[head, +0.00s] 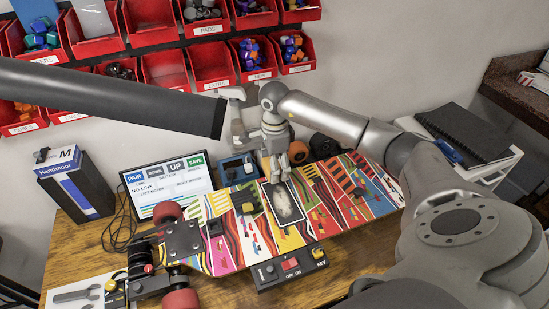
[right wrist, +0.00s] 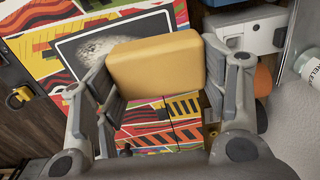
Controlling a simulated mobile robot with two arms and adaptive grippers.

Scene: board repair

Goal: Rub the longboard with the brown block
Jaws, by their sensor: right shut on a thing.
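The longboard (head: 222,262) lies across the wooden bench with its striped, colourful face up. A truck with red wheels (head: 167,212) shows at its left end. My right gripper (head: 278,172) is over the far middle of the board, beside a black-framed pale picture (head: 283,203). In the right wrist view its fingers are shut on a yellow-brown block (right wrist: 155,66), close over the board (right wrist: 150,115). I cannot tell whether the block touches the board.
A switch box (head: 290,267) sits at the board's near edge. A screen (head: 165,185) and a blue-white box (head: 75,185) stand at the left. Dark and orange wheels (head: 322,146) lie behind the board. Red bins (head: 165,68) hang on the wall. Bare wood shows at front left.

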